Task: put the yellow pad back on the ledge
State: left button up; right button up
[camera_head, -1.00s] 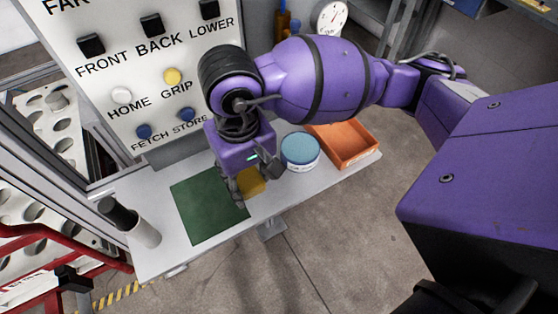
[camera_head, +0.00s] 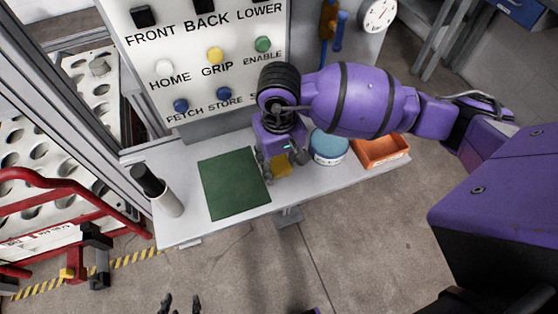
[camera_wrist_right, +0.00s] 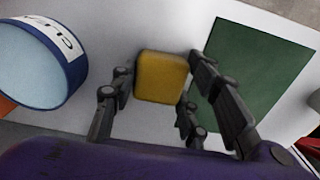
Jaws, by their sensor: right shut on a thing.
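The yellow pad (camera_head: 283,166) is between the fingers of my right gripper (camera_head: 283,172), over the light grey ledge (camera_head: 318,182). The right wrist view shows the pad (camera_wrist_right: 162,77) as a rounded yellow square, with my right gripper's dark fingers (camera_wrist_right: 160,95) on both sides. That gripper is shut on it. I cannot tell whether the pad touches the ledge. It is between the green mat and the blue-lidded tub. Two dark fingertips of my left gripper (camera_head: 181,303) show apart at the bottom edge of the head view, with nothing seen between them.
The green mat (camera_head: 232,185) lies left of the pad. The blue-lidded tub (camera_head: 328,147) and orange tray (camera_head: 381,151) are to the right. A black-topped white cylinder (camera_head: 162,192) stands at the ledge's left end. A button panel (camera_head: 205,75) rises behind.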

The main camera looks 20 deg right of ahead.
aim_at(279, 163)
jog(key=shift+f, duration=0.25)
jog(key=o, duration=1)
jog(key=shift+r, duration=0.1)
jog(key=shift+r, duration=0.5)
notch_tip(279, 163, up, 12)
jog(key=shift+f, duration=0.25)
jog(key=shift+f, duration=0.1)
